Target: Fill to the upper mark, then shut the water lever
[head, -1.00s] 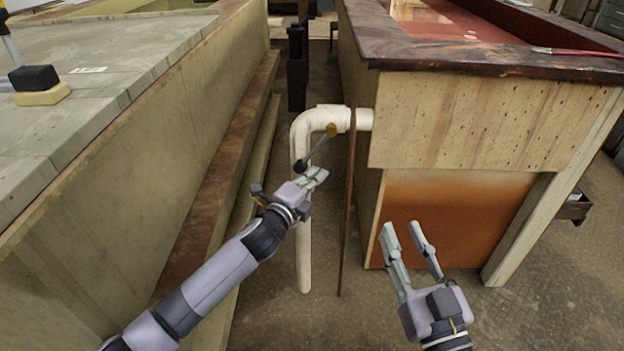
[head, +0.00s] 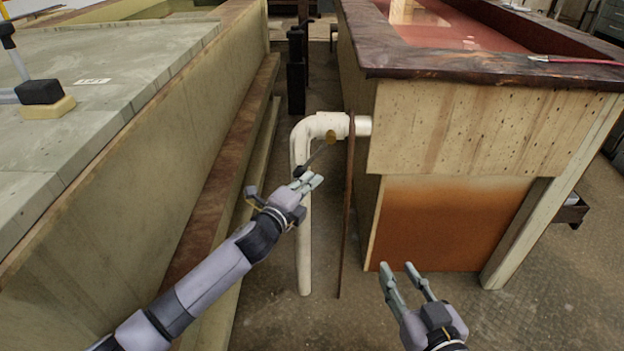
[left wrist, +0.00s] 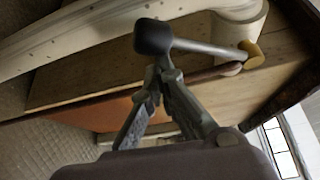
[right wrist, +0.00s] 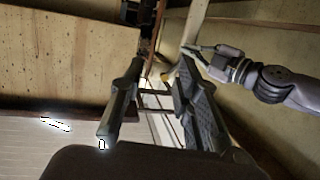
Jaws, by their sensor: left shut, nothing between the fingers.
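The water lever (head: 320,155) is a thin metal rod with a brass pivot (head: 331,137) and a black knob (head: 300,171), beside the white pipe (head: 303,230). The rod slants down-left from pivot to knob. My left gripper (head: 314,180) is shut and empty, close by the knob. In the left wrist view its fingertips (left wrist: 165,76) meet just below the knob (left wrist: 152,37) and rod; I cannot tell if they touch. My right gripper (head: 397,268) is open and empty, low before the right tank (head: 470,125). Reddish water (head: 440,30) shows inside; I cannot make out the marks.
A red-handled brush (head: 580,61) lies on the tank's dark rim. A thin brown upright rod (head: 347,210) stands beside the pipe. The aisle floor is narrow.

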